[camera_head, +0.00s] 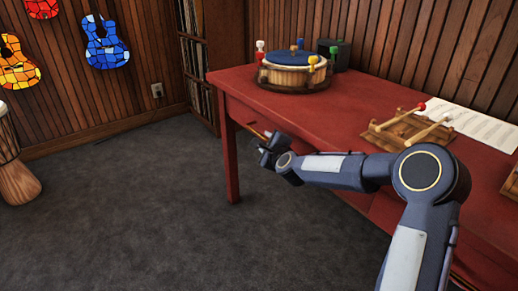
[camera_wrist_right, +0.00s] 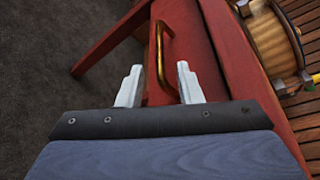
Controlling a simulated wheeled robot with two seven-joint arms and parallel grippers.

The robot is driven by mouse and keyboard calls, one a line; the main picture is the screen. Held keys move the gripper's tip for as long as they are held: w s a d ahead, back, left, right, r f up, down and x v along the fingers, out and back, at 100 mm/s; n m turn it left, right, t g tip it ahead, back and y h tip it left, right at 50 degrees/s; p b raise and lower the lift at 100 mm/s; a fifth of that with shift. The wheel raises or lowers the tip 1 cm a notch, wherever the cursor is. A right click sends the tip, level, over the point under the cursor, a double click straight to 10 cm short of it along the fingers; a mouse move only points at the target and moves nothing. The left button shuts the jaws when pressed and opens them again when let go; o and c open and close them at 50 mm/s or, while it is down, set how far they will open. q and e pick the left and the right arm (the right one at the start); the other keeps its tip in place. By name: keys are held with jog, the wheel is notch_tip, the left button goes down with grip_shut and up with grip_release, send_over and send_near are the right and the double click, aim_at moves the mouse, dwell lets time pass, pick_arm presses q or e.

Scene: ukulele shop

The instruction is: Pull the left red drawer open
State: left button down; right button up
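The red drawer (camera_wrist_right: 192,40) is set in the front of the red table (camera_head: 330,105). Its brass bar handle (camera_wrist_right: 160,55) shows in the right wrist view, ahead of and between my right gripper's two pale fingertips. My right gripper (camera_wrist_right: 160,74) is open with nothing clasped. In the head view the right gripper (camera_head: 268,143) is at the table's front, near its left end, where the arm hides part of the drawer front. I cannot tell whether the fingers touch the handle. My left gripper is not in view.
On the table stand a drum (camera_head: 292,74) with coloured pegs, a dark box (camera_head: 336,54), a wooden rack (camera_head: 405,128) with mallets and paper sheets (camera_head: 478,125). A table leg (camera_head: 229,160) stands left of my gripper. The grey floor (camera_head: 130,215) in front is clear.

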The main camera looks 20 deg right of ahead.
aim_at(260, 136)
jog(key=x, duration=0.7)
jog(key=shift+w, duration=0.35)
grip_shut()
